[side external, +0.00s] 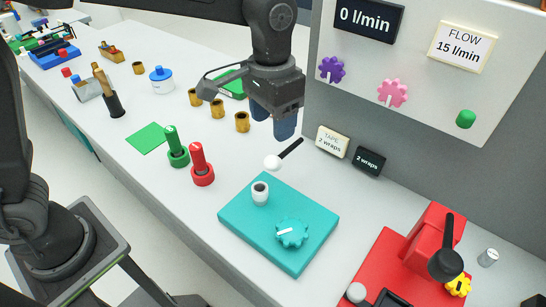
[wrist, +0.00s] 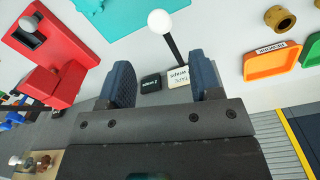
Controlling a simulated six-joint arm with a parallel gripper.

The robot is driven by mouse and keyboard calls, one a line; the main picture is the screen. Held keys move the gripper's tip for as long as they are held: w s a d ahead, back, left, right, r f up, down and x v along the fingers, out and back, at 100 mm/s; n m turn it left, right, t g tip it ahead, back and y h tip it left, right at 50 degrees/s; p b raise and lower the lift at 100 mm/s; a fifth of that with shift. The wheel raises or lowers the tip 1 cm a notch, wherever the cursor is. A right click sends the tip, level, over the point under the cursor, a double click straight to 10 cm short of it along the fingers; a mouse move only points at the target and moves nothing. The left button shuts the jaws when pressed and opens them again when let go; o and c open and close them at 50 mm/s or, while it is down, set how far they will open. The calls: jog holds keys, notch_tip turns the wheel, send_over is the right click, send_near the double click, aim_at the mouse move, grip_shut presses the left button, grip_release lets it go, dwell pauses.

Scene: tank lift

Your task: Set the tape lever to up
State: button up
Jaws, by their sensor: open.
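The tape lever is a black rod (side external: 290,149) with a white ball (side external: 272,162) at its end. In the side external view the ball end points down and left, away from the grey panel. In the wrist view the rod (wrist: 169,45) runs up to the ball (wrist: 158,22). My gripper (side external: 272,122) is open and empty, above the lever and apart from it. In the wrist view its blue fingers (wrist: 160,65) stand either side of the rod's lower end. A white "TAPE 2 wraps" sign (side external: 333,142) and a black "2 wraps" sign (side external: 369,161) are beside the lever.
A teal block (side external: 245,235) with a dial (side external: 291,233) lies in front of the lever. A red fixture (side external: 433,235) is at right. Green (side external: 178,150) and red (side external: 202,170) knobbed posts stand at left. The grey panel (side external: 410,130) rises behind.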

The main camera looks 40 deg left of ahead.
aim_at(273, 157)
notch_tip(273, 157, down, 10)
jog(key=shift+d+r, duration=0.1)
dwell(0.4)
grip_shut()
dwell(0.3)
